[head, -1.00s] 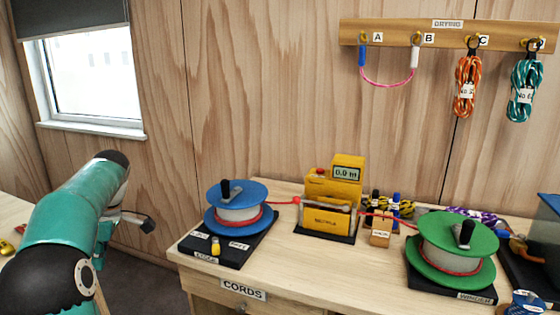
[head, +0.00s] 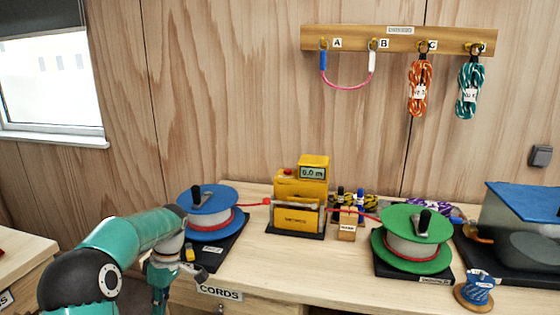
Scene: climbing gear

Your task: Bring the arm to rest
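My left arm comes in from the lower left, and its gripper (head: 160,285) hangs low in front of the bench, left of the drawer labelled CORDS. The arm hides much of it, and I cannot make out whether the fingers are open or shut. My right arm and gripper are not in view.
On the bench (head: 310,268) stand a blue reel (head: 208,200), a yellow meter (head: 298,205) reading 0.0 m, a green reel (head: 415,225) and a blue-lidded tank (head: 520,240). A red cord runs between the reels. Rope coils (head: 419,88) hang on the wall rack (head: 350,38).

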